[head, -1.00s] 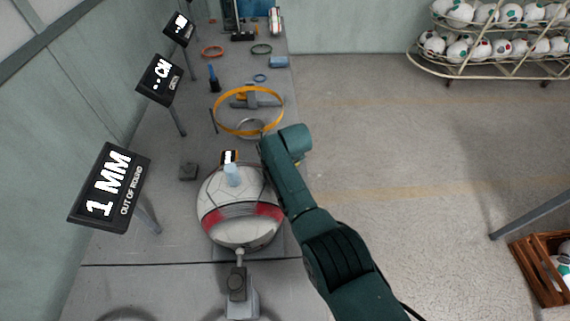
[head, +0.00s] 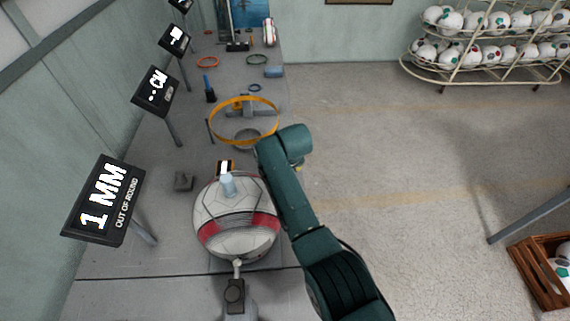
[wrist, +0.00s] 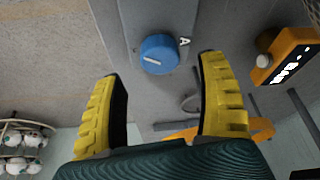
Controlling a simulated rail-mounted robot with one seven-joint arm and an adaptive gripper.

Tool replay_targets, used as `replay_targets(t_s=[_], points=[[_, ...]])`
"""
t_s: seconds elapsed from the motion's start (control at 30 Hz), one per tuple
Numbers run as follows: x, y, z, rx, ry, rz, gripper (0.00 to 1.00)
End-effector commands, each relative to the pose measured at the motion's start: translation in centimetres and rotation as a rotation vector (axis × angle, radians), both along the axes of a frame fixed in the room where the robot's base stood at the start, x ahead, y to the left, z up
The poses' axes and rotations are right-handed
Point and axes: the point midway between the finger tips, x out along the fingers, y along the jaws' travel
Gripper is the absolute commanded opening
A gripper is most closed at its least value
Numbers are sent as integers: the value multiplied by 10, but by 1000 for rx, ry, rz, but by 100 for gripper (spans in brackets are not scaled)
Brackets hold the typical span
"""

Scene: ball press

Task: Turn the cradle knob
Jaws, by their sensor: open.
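The cradle knob is probably the round blue knob (wrist: 159,54) in the wrist view, with a white line on its face. It sits on a grey panel with a white letter A beside it. My gripper (wrist: 162,72) is open; its two yellow fingers stand apart on either side below the knob, not touching it.
A display (head: 105,200) reading "1 MM out of round" stands at left. An orange ring (head: 245,138) stands beyond the ball. An orange device with a screen (wrist: 287,66) is right of the knob. Open floor lies right of the bench.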

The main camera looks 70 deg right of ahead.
Motion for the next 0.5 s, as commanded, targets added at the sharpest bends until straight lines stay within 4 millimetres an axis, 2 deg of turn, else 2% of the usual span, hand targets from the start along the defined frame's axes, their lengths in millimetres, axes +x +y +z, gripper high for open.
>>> replay_targets(t_s=[0.1, 0.23, 0.37, 0.5], points=[[-8, 9, 30, -3, -4, 0, 74], [-14, 16, 53, -2, -3, 0, 74], [-18, 20, 64, -1, -1, 0, 74], [-18, 20, 66, 0, 0, 0, 74]])
